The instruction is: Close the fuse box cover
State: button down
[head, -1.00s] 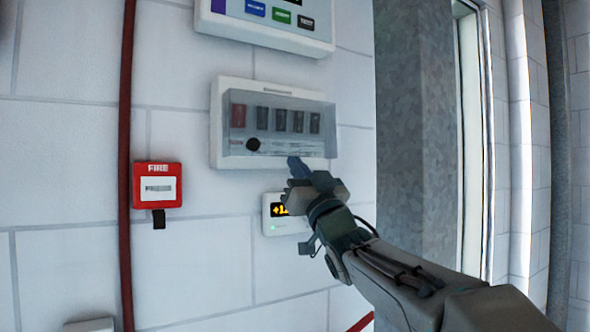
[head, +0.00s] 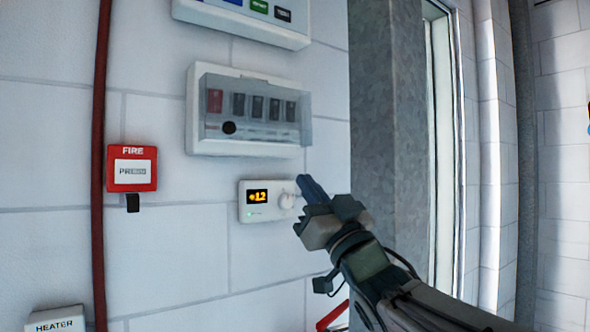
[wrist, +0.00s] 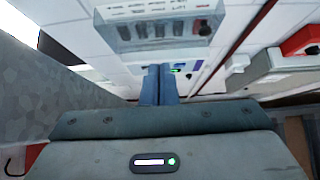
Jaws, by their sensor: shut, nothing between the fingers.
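The fuse box (head: 246,150) is a white box on the wall. Its clear cover (head: 262,134) hangs down over a row of dark switches and one red switch. The cover looks shut or nearly so; I cannot tell whether it is latched. In the wrist view the cover (wrist: 160,32) shows beyond my fingers. My gripper (head: 304,182) has its blue fingers together and empty. It is below and right of the fuse box, apart from the cover, and beside the thermostat's dial in the picture. The fingers also show in the wrist view (wrist: 160,72).
A white thermostat (head: 256,212) reading 12 is below the fuse box. A red fire call point (head: 132,167) and a red pipe (head: 102,120) are at left. A panel (head: 245,18) is above. A grey pillar (head: 385,120) stands right. A heater box (head: 57,322) is low left.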

jog(key=p+x, duration=1)
jog(key=x, duration=0.2)
jog(key=shift+w+a+f+t, duration=0.2)
jog(key=shift+w+a+t, duration=0.1)
jog(key=shift+w, duration=0.25)
jog(key=shift+d, duration=0.15)
